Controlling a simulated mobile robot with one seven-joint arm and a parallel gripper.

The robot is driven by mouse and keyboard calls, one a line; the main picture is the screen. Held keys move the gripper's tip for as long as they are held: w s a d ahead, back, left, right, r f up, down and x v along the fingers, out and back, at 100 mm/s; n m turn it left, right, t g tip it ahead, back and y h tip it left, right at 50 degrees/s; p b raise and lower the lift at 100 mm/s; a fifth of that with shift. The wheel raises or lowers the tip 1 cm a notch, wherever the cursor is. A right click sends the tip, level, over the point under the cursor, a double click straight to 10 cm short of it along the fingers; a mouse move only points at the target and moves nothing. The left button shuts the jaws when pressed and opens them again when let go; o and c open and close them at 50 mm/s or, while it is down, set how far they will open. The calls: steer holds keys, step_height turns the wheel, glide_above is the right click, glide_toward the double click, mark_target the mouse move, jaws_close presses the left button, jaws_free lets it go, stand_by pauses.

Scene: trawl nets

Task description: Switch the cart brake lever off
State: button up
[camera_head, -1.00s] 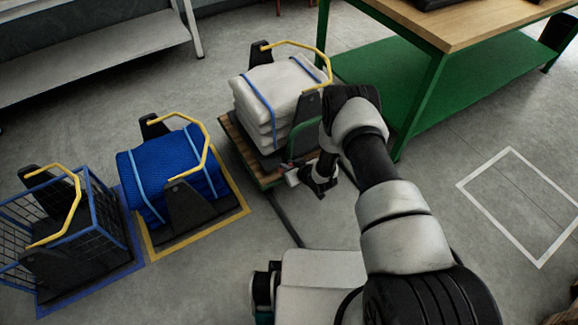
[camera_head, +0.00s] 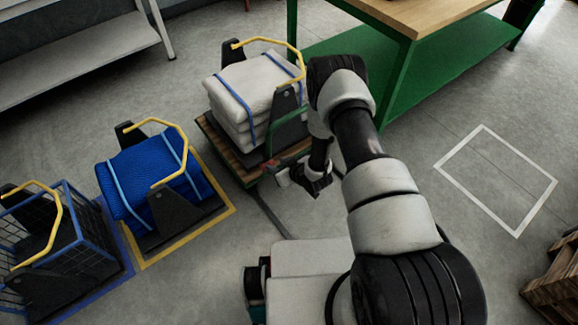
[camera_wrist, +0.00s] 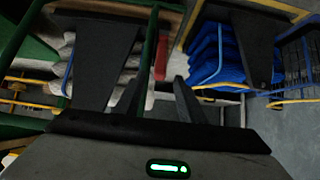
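A cart (camera_head: 232,164) with a wooden deck carries a strapped stack of white folded nets (camera_head: 240,92), between black end plates and under a yellow bar. A small red lever (camera_head: 270,166) shows low at the cart's near edge in the head view. In the wrist view the red lever (camera_wrist: 161,58) stands upright, just beyond and between my fingertips. My gripper (camera_head: 290,180) is beside the cart's near right corner, pointing toward it. In the wrist view my gripper (camera_wrist: 158,88) has its two dark fingers apart, with nothing held. The lever's base is hidden.
A blue-net cart (camera_head: 150,180) stands in a yellow floor outline at left, beside a blue wire-cage cart (camera_head: 75,245). A green-framed workbench (camera_head: 400,85) stands behind my arm. A white floor outline (camera_head: 480,128) at right is empty. A wooden crate (camera_head: 555,285) is at lower right.

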steer(key=p+v, duration=0.1)
steer(key=v, duration=0.9)
steer(key=shift+p, duration=0.3)
